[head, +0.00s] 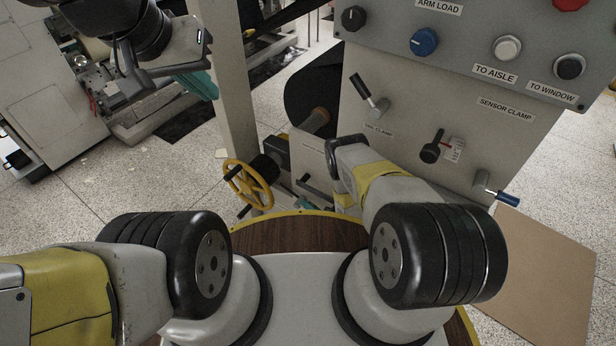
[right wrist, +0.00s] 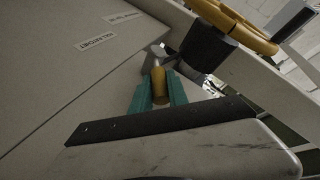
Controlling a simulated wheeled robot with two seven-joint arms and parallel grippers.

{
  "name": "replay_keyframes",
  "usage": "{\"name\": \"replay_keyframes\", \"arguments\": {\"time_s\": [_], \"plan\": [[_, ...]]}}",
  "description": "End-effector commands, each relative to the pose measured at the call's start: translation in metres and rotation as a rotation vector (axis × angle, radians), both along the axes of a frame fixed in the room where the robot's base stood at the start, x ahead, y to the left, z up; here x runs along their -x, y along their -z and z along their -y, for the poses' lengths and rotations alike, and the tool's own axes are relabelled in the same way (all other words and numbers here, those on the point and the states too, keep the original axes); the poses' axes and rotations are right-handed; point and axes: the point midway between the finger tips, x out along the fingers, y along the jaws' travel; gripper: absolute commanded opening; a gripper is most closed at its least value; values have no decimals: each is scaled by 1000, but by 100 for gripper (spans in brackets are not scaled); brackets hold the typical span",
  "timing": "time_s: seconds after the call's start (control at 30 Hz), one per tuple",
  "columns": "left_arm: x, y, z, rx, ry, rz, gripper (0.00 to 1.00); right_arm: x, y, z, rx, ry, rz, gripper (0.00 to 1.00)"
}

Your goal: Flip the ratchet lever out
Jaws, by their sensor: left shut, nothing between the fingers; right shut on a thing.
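The ratchet lever shows in the right wrist view as a short brass-coloured grip (right wrist: 159,84) with a grey metal end, beside a black hub (right wrist: 205,48). My right gripper (right wrist: 160,97) has its teal fingers on both sides of this grip and is shut on it. In the head view my right gripper (head: 306,203) is low at the machine's side, right of the yellow handwheel (head: 249,186), mostly hidden by my arm; I cannot make out the lever there. My left gripper (head: 205,86) is shut and empty at the upper left, well away from the lever.
The machine's control panel (head: 455,60) with knobs and levers stands at the upper right. A label, upside down (right wrist: 97,41), is on the machine face near the lever. A pale post (head: 232,90) rises left of the machine. Open floor (head: 120,185) lies at the left.

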Motion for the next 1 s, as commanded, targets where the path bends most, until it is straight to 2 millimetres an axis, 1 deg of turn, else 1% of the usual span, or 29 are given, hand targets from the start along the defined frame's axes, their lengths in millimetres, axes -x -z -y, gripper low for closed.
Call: {"name": "replay_keyframes", "arguments": {"time_s": [0.23, 0.57, 0.6, 0.67, 0.7, 1.0], "plan": [[0, 0, 0, 0, 0, 0, 0, 2, 7, 3, -87, 2, 62, 0], [0, 0, 0, 0, 0, 0, 0, 3, 8, 3, -97, 0, 71, 0], [0, 0, 0, 0, 0, 0, 0, 3, 8, 3, -97, -1, 70, 26], [0, 0, 0, 0, 0, 0, 0, 3, 8, 3, -97, -1, 70, 38], [0, 0, 0, 0, 0, 0, 0, 3, 8, 3, -97, -1, 70, 41], [0, 0, 0, 0, 0, 0, 0, 3, 7, 4, -97, 0, 71, 41]]}}
